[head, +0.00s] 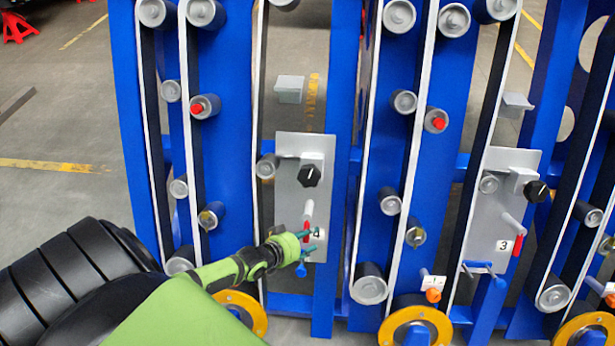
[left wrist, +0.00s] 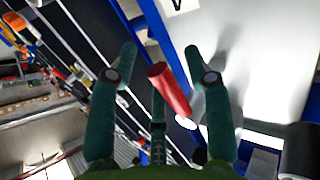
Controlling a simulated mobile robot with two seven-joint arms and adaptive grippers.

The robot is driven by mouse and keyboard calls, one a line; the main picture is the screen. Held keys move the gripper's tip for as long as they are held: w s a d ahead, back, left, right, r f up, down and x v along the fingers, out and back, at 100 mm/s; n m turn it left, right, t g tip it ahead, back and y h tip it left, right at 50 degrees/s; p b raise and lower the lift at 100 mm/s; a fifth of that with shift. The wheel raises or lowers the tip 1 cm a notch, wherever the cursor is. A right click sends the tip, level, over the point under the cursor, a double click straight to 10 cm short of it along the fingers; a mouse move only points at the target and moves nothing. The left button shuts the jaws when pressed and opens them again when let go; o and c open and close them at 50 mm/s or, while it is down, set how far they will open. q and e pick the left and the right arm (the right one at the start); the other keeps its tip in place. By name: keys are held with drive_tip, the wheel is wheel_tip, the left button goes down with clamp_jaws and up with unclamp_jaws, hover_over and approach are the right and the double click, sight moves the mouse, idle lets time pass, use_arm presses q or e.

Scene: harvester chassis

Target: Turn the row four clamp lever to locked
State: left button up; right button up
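The row's clamp lever has a red handle (head: 306,228) on a pale stem, low on a grey panel (head: 288,205) in the head view. A small white label (head: 319,234) beside it is partly covered by my left gripper, so I cannot read it fully. My left gripper (head: 309,243) reaches in from the lower left, at the lever. In the left wrist view the teal fingers (left wrist: 164,62) are spread apart. The red handle (left wrist: 168,88) stands between them, with gaps visible on both sides. Contact cannot be made out. My right gripper is not in view.
A black knob (head: 309,176) sits above the lever on the same panel. Blue uprights (head: 340,120) and white belts flank the panel. A neighbouring panel (head: 515,165) marked 3 carries another red lever (head: 517,245). Open floor (head: 60,120) lies at the left.

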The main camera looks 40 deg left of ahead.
use_arm(q)
drive_tip(key=shift+r, duration=0.15)
drive_tip(key=v, duration=1.2)
idle(0.4)
